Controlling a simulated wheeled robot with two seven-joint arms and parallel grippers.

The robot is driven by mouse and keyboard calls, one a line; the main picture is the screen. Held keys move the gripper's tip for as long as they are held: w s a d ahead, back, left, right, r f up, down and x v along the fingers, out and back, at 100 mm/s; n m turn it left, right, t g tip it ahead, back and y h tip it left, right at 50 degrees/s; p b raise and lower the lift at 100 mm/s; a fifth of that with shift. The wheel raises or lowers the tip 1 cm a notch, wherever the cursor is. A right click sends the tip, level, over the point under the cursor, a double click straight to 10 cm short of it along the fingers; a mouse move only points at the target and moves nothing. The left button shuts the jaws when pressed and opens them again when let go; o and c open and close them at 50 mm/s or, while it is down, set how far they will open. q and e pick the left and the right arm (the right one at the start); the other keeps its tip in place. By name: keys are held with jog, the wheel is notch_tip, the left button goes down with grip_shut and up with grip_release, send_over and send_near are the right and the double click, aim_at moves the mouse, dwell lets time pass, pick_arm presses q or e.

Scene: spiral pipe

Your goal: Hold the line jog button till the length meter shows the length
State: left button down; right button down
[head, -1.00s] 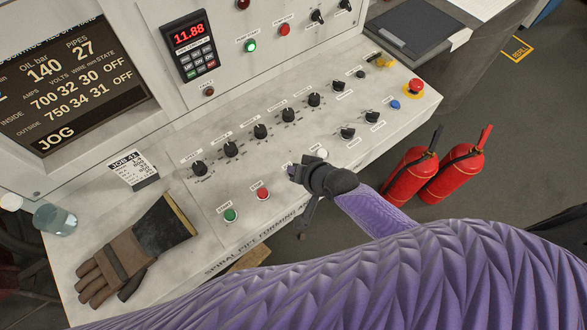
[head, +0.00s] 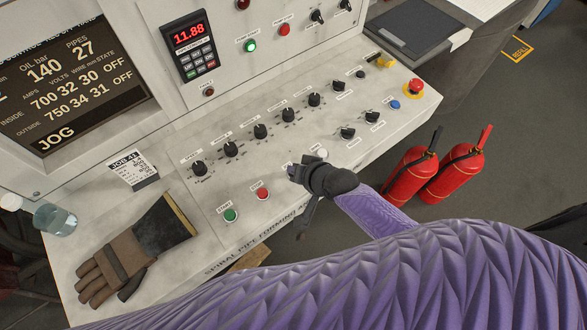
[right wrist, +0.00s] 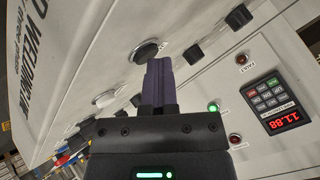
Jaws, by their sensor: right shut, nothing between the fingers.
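My right gripper (head: 292,172) is shut and empty, with its fingertips down at the front of the sloped panel, between the red stop button (head: 263,194) and a white button (head: 322,154). In the right wrist view the closed fingers (right wrist: 159,66) reach to a dark round button (right wrist: 146,50); its label is not readable, and I cannot tell whether it is pressed. The gripper hides this spot in the head view. The length meter (head: 189,34) reads 11.88 in red digits; it also shows in the right wrist view (right wrist: 285,121). My left gripper is not in view.
The large display (head: 60,80) reads JOG at the bottom. A job card (head: 134,170) marked JOB 41 stands at left; its small figures are unclear. A green start button (head: 230,215), work gloves (head: 130,255), several knobs and a red emergency stop (head: 415,87) are nearby.

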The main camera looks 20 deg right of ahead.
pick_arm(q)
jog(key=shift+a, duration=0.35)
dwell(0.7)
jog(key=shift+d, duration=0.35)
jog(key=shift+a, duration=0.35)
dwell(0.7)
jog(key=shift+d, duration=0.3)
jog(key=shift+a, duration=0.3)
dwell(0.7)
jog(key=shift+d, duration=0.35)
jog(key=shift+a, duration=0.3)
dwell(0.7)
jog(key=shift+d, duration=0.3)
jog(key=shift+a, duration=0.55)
